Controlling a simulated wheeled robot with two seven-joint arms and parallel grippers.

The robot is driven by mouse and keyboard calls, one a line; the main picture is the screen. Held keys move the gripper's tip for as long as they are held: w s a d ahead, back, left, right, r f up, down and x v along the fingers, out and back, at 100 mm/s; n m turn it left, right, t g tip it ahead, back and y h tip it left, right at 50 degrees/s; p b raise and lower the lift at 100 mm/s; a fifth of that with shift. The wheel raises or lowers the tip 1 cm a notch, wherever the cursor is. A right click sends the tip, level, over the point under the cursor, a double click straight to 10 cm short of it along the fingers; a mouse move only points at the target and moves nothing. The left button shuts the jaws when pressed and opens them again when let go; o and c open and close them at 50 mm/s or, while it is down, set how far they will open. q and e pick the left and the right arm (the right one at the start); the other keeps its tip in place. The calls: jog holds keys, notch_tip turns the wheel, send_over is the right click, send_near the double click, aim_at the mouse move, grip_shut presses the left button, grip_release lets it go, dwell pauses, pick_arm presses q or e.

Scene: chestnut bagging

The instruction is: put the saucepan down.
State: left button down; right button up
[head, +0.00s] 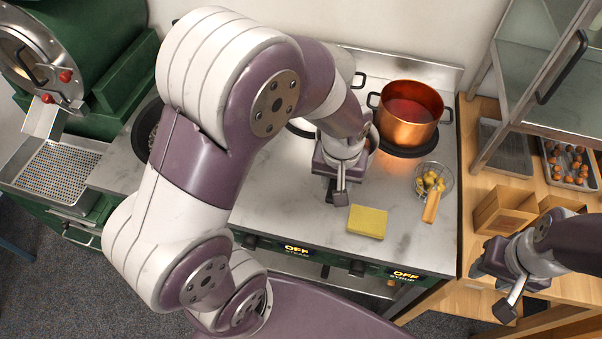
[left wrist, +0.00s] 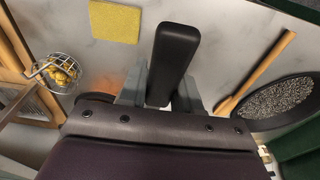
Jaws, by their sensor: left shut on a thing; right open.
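My left gripper (head: 333,186) is over the middle of the marble stove top, shut on the black handle of the saucepan. In the left wrist view the saucepan's handle (left wrist: 173,55) stands out between the fingers (left wrist: 158,95). The pan's body is mostly hidden behind my left arm and gripper in the head view; a small part of its rim (head: 375,139) shows beside the wrist. I cannot tell whether its base touches the surface. My right gripper (head: 497,277) is open and empty at the lower right, near the wooden shelf.
A copper pot (head: 408,113) stands on the back right burner. A yellow sponge (head: 367,221) and a skimmer (head: 432,184) with yellow pieces lie on the front right. A dark pan of grey grains (left wrist: 282,100) and a wooden utensil (left wrist: 257,72) show in the left wrist view.

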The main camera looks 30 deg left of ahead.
pick_arm(q)
jog(key=a+f, duration=0.3)
jog(key=a+f+p, duration=0.1)
jog(key=a+f, duration=0.2)
jog(key=a, duration=0.1)
jog(key=a+f+p, duration=0.1)
jog(key=a+f, duration=0.2)
jog(key=shift+s+a+f, duration=0.5)
jog(key=shift+f, duration=0.25)
jog(key=c, duration=0.8)
grip_release()
jog(key=shift+c, duration=0.2)
jog(key=shift+o, duration=0.2)
notch_tip(320, 180, up, 12)
jog(key=s, duration=0.1)
jog(key=s+d+r+m, duration=0.2)
jog(key=s+d+m, duration=0.1)
jog(key=d, duration=0.4)
jog(key=shift+s+r, duration=0.3)
jog(key=shift+s, duration=0.25)
